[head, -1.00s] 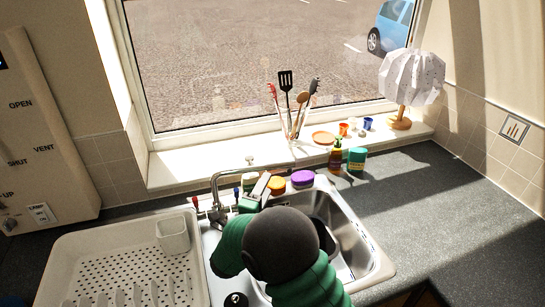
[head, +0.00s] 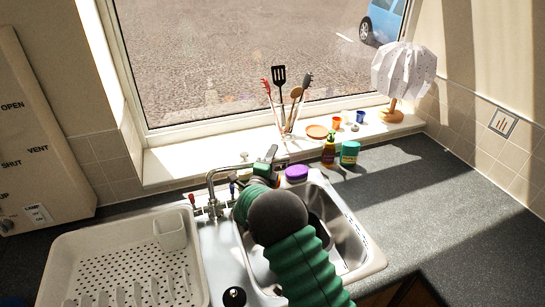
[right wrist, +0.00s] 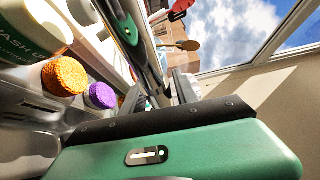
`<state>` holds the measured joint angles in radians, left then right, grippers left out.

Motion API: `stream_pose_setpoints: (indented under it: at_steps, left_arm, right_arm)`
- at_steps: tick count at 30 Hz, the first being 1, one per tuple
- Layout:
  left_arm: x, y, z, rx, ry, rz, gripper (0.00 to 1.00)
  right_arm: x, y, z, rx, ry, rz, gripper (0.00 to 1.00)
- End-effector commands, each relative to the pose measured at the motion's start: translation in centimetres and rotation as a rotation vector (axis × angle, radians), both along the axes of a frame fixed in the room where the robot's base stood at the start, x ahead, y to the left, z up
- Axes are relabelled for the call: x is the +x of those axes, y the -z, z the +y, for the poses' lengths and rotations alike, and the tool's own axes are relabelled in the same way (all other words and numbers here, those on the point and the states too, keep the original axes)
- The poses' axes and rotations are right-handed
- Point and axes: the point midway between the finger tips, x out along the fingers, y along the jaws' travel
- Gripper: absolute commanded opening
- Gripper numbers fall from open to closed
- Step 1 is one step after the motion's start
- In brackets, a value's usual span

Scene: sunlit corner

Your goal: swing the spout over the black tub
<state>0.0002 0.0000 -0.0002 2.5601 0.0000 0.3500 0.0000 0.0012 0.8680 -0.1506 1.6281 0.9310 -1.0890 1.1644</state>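The chrome tap's spout (head: 233,167) rises at the back of the sink and reaches right, along the window side. My right gripper (head: 270,157) is by the spout's outer end, and my green arm covers much of the bowl. In the right wrist view its two dark fingers (right wrist: 160,92) stand apart, with a metal tube running down toward the gap between them; whether they touch it I cannot tell. The black tub (head: 318,203) sits in the sink bowl, mostly hidden behind my arm. My left gripper is not in view.
An orange sponge-like item (right wrist: 64,77) and a purple-topped one (head: 297,172) stand close behind the sink, near my gripper. A green pot (head: 350,153) and a bottle (head: 329,152) stand further right. A white drainer (head: 120,265) lies left. The right counter is clear.

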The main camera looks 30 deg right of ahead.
Motion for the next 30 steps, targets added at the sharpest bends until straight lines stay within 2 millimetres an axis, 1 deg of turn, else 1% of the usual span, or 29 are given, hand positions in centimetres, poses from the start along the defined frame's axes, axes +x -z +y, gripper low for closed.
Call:
stream_pose_setpoints:
  at_steps: [1,6,7,8,30]
  left_arm:
    - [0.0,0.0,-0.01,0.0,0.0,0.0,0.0]
    - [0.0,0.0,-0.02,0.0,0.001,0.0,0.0]
    - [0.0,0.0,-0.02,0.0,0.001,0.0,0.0]
    - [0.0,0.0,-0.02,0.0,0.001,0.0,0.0]
    - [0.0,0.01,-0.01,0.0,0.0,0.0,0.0]
  right_arm:
    - [-0.03,-0.03,-0.03,0.0,0.001,0.0,0.28]
    - [-0.06,-0.01,-0.06,0.0,0.001,0.0,0.06]
    - [-0.06,0.0,-0.06,0.0,0.002,0.0,0.02]
    - [-0.07,0.0,-0.08,-0.001,0.002,0.001,0.0]
    - [-0.12,0.11,-0.15,-0.001,0.004,0.003,0.0]
